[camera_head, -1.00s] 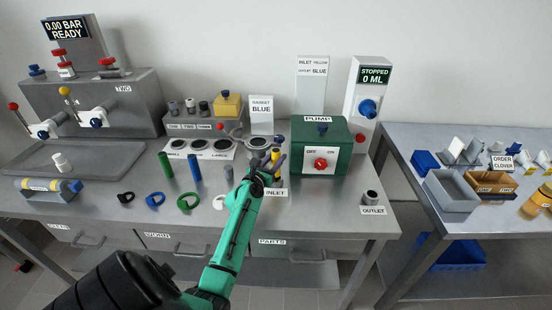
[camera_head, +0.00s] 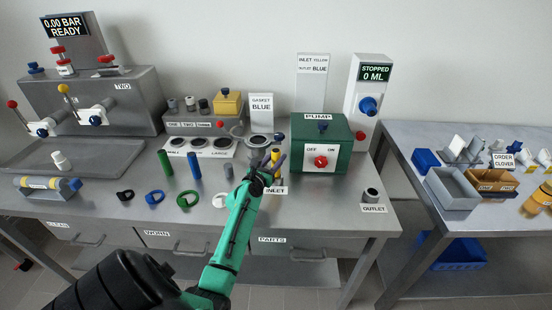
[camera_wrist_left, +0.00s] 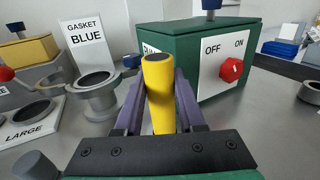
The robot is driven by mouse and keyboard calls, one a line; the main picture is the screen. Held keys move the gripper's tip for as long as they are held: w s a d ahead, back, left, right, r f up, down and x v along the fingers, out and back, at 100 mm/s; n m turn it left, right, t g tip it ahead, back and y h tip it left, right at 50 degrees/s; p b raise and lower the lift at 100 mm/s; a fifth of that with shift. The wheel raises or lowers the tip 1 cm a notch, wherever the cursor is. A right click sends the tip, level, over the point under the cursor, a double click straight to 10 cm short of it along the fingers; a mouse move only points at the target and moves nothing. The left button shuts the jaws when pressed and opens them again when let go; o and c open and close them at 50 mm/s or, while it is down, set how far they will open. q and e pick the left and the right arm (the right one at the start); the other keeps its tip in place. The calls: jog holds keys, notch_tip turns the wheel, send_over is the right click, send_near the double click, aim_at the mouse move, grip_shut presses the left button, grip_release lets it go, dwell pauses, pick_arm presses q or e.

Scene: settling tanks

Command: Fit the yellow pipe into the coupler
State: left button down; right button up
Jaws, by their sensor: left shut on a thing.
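The yellow pipe (camera_wrist_left: 160,98) stands close to upright between the purple fingers of my left gripper (camera_head: 272,168), which is shut on it. In the head view the pipe's upper part (camera_head: 276,155) shows just left of the green pump, behind the INLET label (camera_head: 275,190). The pipe's lower end is hidden by the gripper in both views. The inlet coupler is hidden too, so I cannot tell whether the pipe is in it or above it. A short grey coupler (camera_head: 371,195) stands at the OUTLET label. My right gripper is not in view.
The green pump box (camera_head: 336,160) stands close right of the gripper. A grey flanged fitting (camera_wrist_left: 97,95) stands to the left. Green (camera_head: 165,163) and blue (camera_head: 193,166) pipes stand farther left, with coloured rings in front. The bench between INLET and OUTLET is clear.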

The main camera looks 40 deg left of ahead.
pick_arm(q)
jog(key=shift+f+b, duration=1.2)
jog(key=shift+f, duration=0.3)
jog(key=shift+c, duration=2.1)
grip_release()
jog(key=shift+s, duration=0.15)
jog(key=b+v, duration=0.1)
jog(key=v, duration=1.2)
jog(key=shift+s+f+b, duration=0.15)
jog(key=shift+s+b, duration=0.1)
jog(key=shift+b, duration=0.05)
jog(key=shift+s+d, duration=0.15)
jog(key=shift+s, duration=0.3)
